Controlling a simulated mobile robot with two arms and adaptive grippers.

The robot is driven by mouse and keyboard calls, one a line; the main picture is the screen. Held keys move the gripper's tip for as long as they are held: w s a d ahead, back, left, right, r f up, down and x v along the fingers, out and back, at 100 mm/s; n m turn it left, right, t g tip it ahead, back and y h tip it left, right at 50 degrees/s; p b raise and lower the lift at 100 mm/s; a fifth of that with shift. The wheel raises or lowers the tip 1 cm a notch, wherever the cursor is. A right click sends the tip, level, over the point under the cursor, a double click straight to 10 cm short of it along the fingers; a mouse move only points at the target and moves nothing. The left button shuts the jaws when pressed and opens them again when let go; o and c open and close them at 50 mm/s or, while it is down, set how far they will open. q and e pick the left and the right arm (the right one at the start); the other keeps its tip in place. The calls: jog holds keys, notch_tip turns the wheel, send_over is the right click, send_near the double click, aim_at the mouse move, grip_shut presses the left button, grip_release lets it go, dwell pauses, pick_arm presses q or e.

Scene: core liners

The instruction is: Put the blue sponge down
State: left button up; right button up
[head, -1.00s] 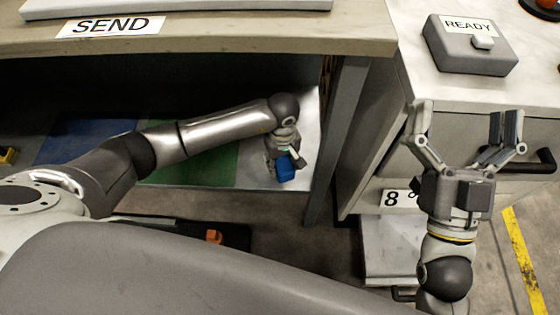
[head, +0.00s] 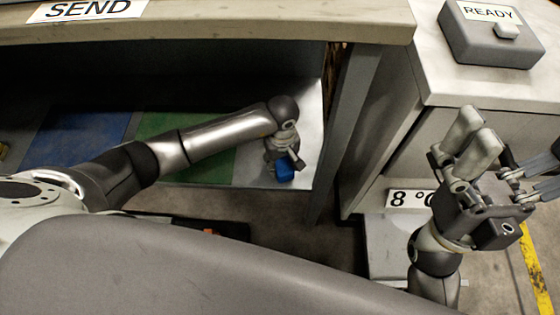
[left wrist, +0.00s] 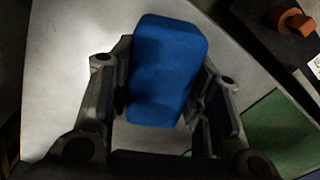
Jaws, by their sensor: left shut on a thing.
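The blue sponge (head: 284,173) is between the fingers of my left gripper (head: 282,157), at the right end of the low shelf under the desk. In the left wrist view the sponge (left wrist: 165,68) fills the space between the two dark fingers, which are shut on it. Below it lies a pale grey section (head: 308,122) of the shelf. Whether the sponge touches that surface I cannot tell. My right gripper (head: 512,158) is open and empty, in front of the cabinet at the right.
Green (head: 160,125) and blue (head: 85,137) sections of the shelf lie left of the pale one. A grey upright (head: 348,130) closes the right side. The SEND desk edge (head: 230,32) hangs above. A READY box (head: 490,40) stands on the white counter.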

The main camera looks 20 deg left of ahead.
pick_arm(q)
jog(key=shift+f, duration=0.1)
jog(key=shift+f, duration=0.1)
jog(key=shift+f, duration=0.15)
jog(key=o, duration=0.9)
